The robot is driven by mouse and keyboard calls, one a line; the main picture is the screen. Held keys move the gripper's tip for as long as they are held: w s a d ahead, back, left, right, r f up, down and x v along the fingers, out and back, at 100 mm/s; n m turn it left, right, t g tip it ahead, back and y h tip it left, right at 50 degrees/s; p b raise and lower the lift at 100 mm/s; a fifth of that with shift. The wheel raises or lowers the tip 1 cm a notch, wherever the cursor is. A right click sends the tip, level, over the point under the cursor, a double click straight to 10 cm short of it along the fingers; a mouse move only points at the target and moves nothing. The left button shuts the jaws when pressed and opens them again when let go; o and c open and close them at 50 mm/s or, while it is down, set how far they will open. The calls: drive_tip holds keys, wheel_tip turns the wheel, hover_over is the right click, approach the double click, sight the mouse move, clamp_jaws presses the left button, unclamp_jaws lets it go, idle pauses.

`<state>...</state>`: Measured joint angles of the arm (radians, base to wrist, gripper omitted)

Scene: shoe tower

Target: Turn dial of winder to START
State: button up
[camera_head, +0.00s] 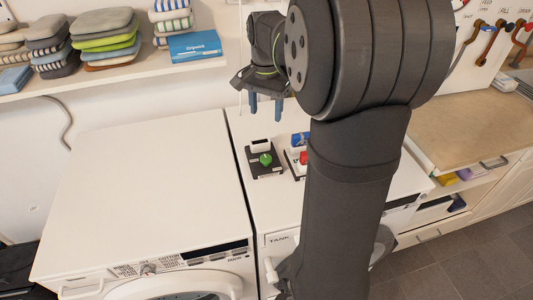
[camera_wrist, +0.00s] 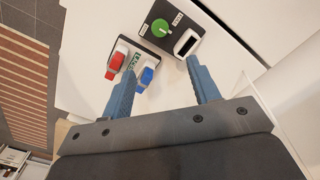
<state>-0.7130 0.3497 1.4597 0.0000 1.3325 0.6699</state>
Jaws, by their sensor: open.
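The winder is a small black plate (camera_wrist: 151,41) with a round green dial and a white block with a dark window; it also shows on the white machine top in the head view (camera_head: 267,174). The green dial (camera_wrist: 161,27) also shows in the head view (camera_head: 265,160). Small white labels sit beside the dial, too small to read, so its setting cannot be told. My gripper (camera_head: 265,108) is open and empty, above and behind the winder. In the wrist view the blue-grey fingers of my gripper (camera_wrist: 161,68) point toward the plates, apart from the dial.
A second plate beside the winder holds a red switch (camera_wrist: 116,62) and a blue switch (camera_wrist: 147,75). My arm hides part of it in the head view. A wide white machine top (camera_head: 150,180) at left is clear. A shelf with folded cloths (camera_head: 105,38) and a blue box (camera_head: 194,46) is behind.

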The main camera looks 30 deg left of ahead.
sight(266, 158)
wheel_tip(266, 158, down, 18)
drive_tip(key=shift+r, duration=0.25)
idle(0.3)
drive_tip(key=c, duration=1)
